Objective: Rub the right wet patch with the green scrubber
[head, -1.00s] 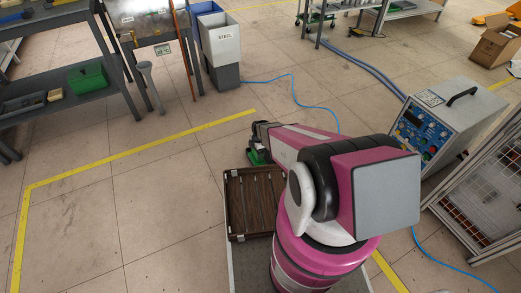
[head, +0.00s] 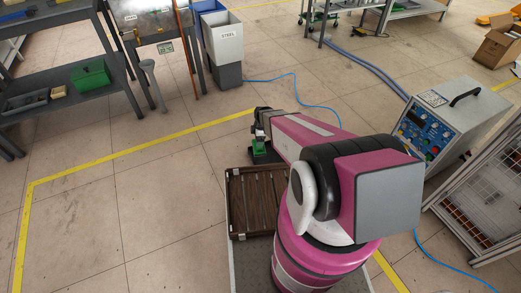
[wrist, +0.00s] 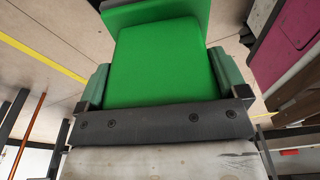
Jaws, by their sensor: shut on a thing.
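The green scrubber (wrist: 160,58) fills the upper middle of the wrist view, held between the two fingers of my gripper (wrist: 163,82). In the head view my gripper (head: 260,138) is at the far end of my pink arm, with the small green scrubber (head: 259,147) showing below it. The scrubber is just beyond a brown slatted tray and appears clear of other things. I cannot make out the right wet patch in either view.
The slatted tray (head: 257,203) is at my front. A control unit (head: 440,125) is on the right.

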